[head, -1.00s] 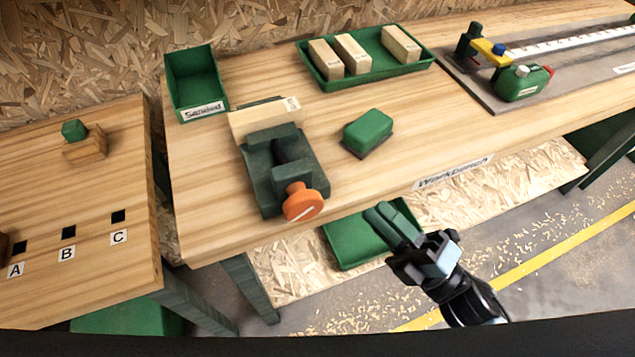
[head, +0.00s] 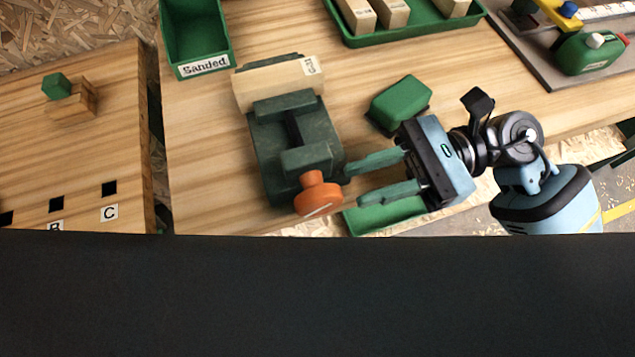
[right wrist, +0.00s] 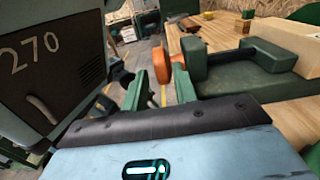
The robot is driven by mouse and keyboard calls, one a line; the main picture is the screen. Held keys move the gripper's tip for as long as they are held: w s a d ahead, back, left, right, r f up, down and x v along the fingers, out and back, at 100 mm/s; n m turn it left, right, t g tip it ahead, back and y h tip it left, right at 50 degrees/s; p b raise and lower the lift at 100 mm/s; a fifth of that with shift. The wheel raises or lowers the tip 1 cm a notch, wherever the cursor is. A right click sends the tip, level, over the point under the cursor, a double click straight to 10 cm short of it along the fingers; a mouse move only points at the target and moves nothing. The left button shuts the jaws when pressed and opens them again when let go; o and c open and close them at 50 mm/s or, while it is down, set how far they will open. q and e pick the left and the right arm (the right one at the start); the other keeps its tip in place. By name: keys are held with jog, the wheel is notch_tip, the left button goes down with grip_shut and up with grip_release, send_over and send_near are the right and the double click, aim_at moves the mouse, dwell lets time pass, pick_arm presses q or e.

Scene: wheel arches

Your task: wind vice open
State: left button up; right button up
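The dark green vice (head: 293,141) stands on the workbench with a pale wooden block (head: 276,84) at its back jaw. Its orange knob (head: 318,195) with a white line faces the bench's front edge. My right gripper (head: 346,187) is open, its two green fingers pointing left, just to the right of the knob. In the right wrist view the knob (right wrist: 181,71) shows beyond and between the fingertips (right wrist: 162,88), and the vice (right wrist: 245,68) is at the right. I cannot tell whether a finger touches the knob. My left gripper is not in view.
A green block (head: 400,101) lies right of the vice, close to my right gripper. A green bin (head: 197,35) labelled Sanded and a green tray (head: 352,36) with wooden blocks stand behind. A lower green tray (head: 385,216) is partly hidden below the bench edge.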

aim_at(340, 190)
jog(key=p+x, duration=0.1)
jog(key=x, duration=0.5)
jog(key=shift+r+p, duration=0.15)
jog(key=shift+p, duration=0.15)
jog(key=shift+s+a, duration=0.1)
jog(key=shift+a, duration=0.35)
grip_shut()
